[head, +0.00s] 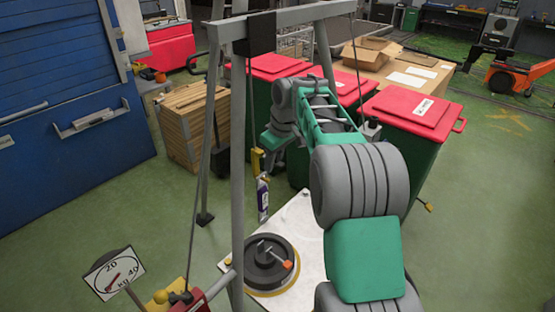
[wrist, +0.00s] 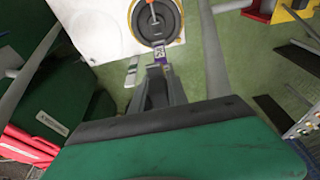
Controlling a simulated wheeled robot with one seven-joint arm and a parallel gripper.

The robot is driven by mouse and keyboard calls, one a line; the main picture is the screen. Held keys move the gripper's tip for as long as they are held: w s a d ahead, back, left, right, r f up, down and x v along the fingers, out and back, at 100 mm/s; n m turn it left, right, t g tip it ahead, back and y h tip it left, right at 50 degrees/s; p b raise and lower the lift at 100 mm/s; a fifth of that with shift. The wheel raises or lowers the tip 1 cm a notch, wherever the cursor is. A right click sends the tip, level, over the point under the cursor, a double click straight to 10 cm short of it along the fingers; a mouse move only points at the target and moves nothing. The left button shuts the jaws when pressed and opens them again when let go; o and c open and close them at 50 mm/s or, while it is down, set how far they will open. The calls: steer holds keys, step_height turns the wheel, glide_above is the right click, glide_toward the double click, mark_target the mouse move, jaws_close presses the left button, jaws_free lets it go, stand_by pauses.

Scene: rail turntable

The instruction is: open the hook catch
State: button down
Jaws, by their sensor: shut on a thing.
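A yellow fitting (head: 257,160) hangs on the cord of the grey frame in the head view, with a purple-and-white piece (head: 263,198) just below it. I cannot make out the hook catch itself. In the wrist view my gripper (wrist: 160,68) is shut at the purple-and-white piece (wrist: 160,53), which shows at the fingertips. The exact grip is too small to tell. Below and beyond it, a black round disc (head: 262,272) lies on a white board (head: 308,222).
The grey frame's post (head: 238,180) and cords stand close to the left of my arm. Green bins with red lids (head: 412,108) and a wooden crate (head: 195,125) stand behind. A dial gauge (head: 114,273) is at the lower left.

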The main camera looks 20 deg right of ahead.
steer(key=c, duration=1.3)
jaws_free()
steer(key=p+v, duration=0.1)
steer(key=v, duration=0.6)
steer(key=shift+r, duration=0.3)
steer(key=shift+s, duration=0.1)
